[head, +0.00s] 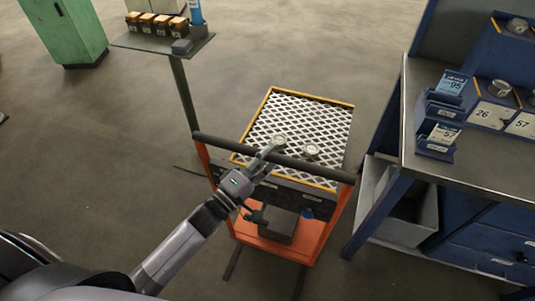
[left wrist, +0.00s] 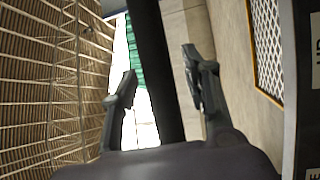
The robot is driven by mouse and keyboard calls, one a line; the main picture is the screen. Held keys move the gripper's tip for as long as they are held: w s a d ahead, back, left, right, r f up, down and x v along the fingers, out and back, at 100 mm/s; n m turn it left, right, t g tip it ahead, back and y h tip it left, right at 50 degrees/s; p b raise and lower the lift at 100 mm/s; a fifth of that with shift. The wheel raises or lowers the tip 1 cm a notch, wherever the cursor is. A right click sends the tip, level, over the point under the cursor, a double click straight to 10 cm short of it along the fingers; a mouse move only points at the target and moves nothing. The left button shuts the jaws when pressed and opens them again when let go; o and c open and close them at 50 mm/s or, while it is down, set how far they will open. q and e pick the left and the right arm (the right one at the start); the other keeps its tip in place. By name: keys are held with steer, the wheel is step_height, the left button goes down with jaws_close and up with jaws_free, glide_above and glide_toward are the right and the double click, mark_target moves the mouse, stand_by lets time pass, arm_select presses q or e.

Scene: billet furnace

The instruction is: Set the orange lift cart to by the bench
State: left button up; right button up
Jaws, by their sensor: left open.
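The orange lift cart (head: 325,238) stands on the floor in the middle of the head view. It has a patterned white top with yellow edging and a dark push handle (head: 215,143) on its near side. My left gripper (head: 268,176) is open at the handle, one finger reaching over it and the other below. In the left wrist view the dark handle bar (left wrist: 158,85) passes between the open fingers (left wrist: 160,64); contact cannot be told. The bench (head: 475,168), blue with a grey top, stands close to the cart's right. My right gripper is out of view.
A small stand (head: 160,43) with several brown-and-black blocks and a blue bottle is at the upper left. A grey bin (head: 410,222) sits under the bench. Floor left of and beyond the cart is largely clear.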

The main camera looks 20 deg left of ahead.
arm_select(q)
jaws_close()
stand_by(0.6)
stand_by(0.3)
